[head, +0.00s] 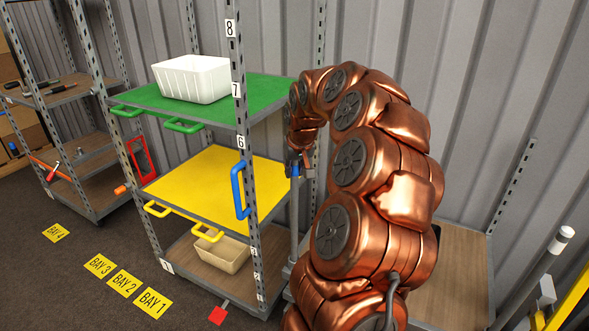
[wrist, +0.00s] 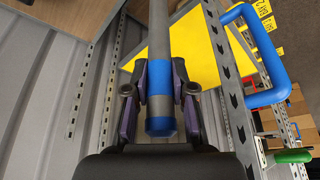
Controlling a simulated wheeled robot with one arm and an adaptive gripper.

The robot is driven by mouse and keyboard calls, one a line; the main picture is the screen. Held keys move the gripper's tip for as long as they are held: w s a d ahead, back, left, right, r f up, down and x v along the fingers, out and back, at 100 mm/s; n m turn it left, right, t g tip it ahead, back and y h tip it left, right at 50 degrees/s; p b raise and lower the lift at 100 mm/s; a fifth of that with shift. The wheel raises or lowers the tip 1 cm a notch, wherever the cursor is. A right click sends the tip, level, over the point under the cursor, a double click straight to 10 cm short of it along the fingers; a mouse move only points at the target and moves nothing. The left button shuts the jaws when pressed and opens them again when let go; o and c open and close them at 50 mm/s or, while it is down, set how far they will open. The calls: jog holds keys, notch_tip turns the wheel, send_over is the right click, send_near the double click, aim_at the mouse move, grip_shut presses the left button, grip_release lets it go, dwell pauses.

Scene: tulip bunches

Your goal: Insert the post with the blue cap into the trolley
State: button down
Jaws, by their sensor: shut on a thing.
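My gripper (head: 299,166) is high beside the shelf rack's right side, shut on the post (head: 294,215) near its blue cap. The grey post hangs about upright below the gripper; its lower end is near a grey frame corner, and I cannot tell whether it is seated. In the wrist view, the fingers of my gripper (wrist: 159,98) close on both sides of the post (wrist: 158,35), with the blue cap (wrist: 160,126) toward the palm. A low wooden deck (head: 458,270), apparently the trolley, is right of my arm, which hides much of it.
The rack has a green shelf (head: 205,100), a yellow shelf (head: 210,175) and a blue handle (head: 238,190) near my gripper. A white bin (head: 193,79) sits on top. A white-capped post (head: 560,242) stands at right. Corrugated wall (head: 460,100) is close behind.

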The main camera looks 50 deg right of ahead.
jog(key=shift+f, duration=0.1)
jog(key=c, duration=0.9)
grip_release()
jog(key=shift+r+p, duration=0.55)
jog(key=shift+r, duration=1.95)
